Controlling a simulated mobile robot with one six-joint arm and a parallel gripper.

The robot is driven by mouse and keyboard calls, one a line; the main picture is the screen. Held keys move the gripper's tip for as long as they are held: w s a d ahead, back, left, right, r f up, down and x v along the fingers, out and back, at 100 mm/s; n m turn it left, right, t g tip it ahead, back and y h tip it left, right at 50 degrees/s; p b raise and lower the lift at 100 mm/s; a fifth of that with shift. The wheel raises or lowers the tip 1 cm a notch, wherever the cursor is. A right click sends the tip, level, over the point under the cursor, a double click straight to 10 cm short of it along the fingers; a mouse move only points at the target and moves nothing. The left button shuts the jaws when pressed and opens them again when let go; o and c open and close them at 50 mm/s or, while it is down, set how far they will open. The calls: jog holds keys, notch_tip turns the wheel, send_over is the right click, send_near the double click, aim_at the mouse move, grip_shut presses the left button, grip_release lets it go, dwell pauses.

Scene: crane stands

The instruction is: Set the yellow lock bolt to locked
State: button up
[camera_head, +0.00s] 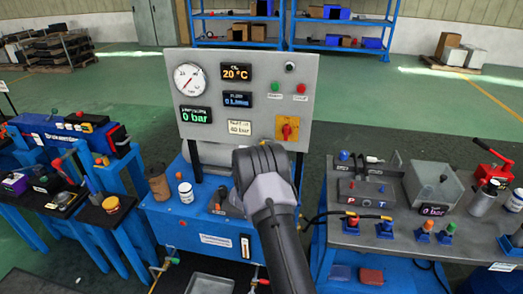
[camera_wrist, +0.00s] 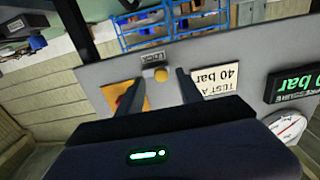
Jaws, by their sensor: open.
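The yellow lock bolt shows in the wrist view as a round yellow knob (camera_wrist: 161,74) on the grey panel (camera_wrist: 97,73), beside a small label that seems to read LOCK (camera_wrist: 150,57). My gripper (camera_wrist: 160,78) is open, and the knob appears between its two fingertips. I cannot tell whether the fingers reach around the knob or stop short of it. In the head view my gripper (camera_head: 262,152) is in front of the lower panel (camera_head: 250,75) and hides the bolt. Whether the bolt is locked cannot be seen.
A red switch on a yellow plate (camera_head: 287,128) is close right of my gripper; its plate (camera_wrist: 136,92) is partly behind a finger in the wrist view. A 40 bar sign (camera_head: 240,127), displays and a gauge (camera_head: 190,79) are nearby. A cluttered bench (camera_head: 400,239) stands right.

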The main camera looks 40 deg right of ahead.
jog(key=x, duration=0.2)
jog(key=shift+w+d, duration=0.2)
jog(key=shift+w, duration=0.1)
jog(key=shift+c, duration=0.4)
grip_shut()
dwell(0.8)
